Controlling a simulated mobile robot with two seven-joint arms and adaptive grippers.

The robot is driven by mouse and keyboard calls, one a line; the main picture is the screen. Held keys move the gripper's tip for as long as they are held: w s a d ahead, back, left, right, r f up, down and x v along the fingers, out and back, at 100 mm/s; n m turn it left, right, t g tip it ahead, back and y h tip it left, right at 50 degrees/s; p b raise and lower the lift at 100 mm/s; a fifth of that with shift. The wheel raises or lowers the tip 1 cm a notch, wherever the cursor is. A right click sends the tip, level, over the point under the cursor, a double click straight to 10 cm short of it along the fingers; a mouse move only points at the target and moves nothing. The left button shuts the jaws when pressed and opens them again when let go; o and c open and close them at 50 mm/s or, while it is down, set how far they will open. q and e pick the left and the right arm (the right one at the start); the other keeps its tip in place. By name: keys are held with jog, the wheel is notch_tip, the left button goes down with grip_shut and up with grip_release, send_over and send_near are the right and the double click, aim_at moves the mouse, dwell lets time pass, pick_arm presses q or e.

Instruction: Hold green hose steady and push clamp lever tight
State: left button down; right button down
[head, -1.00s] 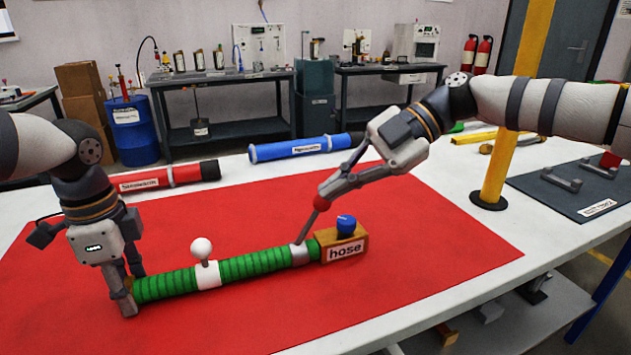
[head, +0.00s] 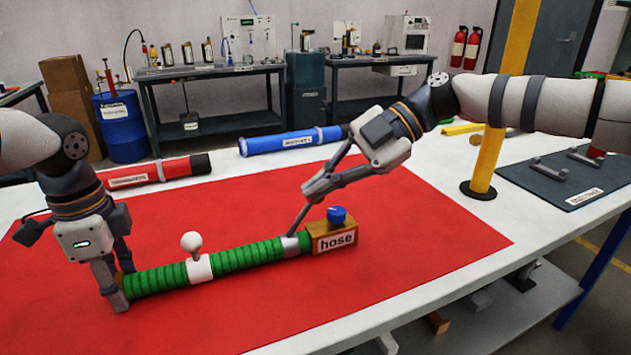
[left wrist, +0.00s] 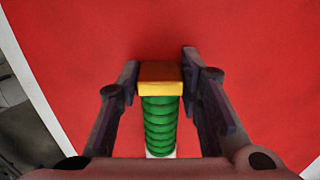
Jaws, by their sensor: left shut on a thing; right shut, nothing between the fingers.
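The green ribbed hose (head: 247,256) lies on the red mat, its right end at a wooden block (head: 322,246) labelled "hose" with a blue knob. My left gripper (head: 115,288) is shut on the hose's left end, near the mat. In the left wrist view its fingers flank the hose (left wrist: 159,120) and its orange end piece (left wrist: 159,77).
A white collar with a white ball post (head: 192,244) sits mid-hose. A red tube (head: 158,172) and a blue tube (head: 290,142) lie behind the mat. A yellow post (head: 487,165) stands right. The mat's front and right are clear.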

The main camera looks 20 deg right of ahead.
jog(key=s+d+r, duration=0.3)
jog(key=d+r, duration=0.3)
jog(key=r, duration=0.3)
jog(key=shift+s+d, duration=0.25)
